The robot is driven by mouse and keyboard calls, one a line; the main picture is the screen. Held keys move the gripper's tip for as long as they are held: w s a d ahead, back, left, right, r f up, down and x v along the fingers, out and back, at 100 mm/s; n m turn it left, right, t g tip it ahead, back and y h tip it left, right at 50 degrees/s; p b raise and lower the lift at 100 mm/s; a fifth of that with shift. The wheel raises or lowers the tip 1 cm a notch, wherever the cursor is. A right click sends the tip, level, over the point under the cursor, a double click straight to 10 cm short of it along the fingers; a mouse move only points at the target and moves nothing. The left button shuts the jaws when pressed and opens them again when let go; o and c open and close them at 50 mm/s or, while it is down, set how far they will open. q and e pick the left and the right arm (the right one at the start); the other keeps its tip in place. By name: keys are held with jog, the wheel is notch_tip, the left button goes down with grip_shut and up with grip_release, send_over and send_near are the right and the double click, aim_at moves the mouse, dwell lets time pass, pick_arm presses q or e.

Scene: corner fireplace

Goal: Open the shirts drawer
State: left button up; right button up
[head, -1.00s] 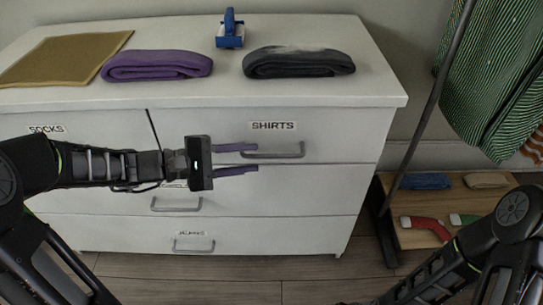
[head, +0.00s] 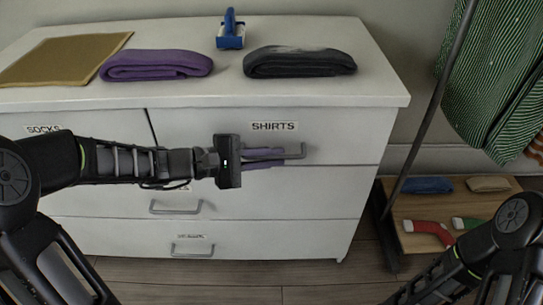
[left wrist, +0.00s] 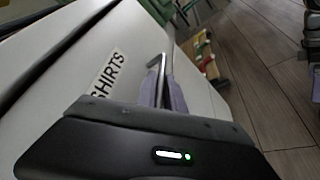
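The shirts drawer (head: 345,135) is the upper right drawer of the white dresser, marked by a SHIRTS label (head: 274,126). Its front looks flush with the dresser. The label also shows in the left wrist view (left wrist: 108,73). My left gripper (head: 270,156) has its two purple fingers close together on the grey bar handle (head: 301,151), at the handle's left part. In the left wrist view, the handle (left wrist: 169,66) runs between the fingers (left wrist: 163,92). My right arm shows at the lower right, but its gripper is out of view.
On the dresser top (head: 200,97) are a brown mat (head: 65,58), a purple folded cloth (head: 156,65), a dark folded cloth (head: 299,63) and a blue object (head: 230,35). A clothes rack with a wooden shelf (head: 450,210) stands at the right.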

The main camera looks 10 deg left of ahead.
pick_arm(q)
grip_shut()
dwell(1.1)
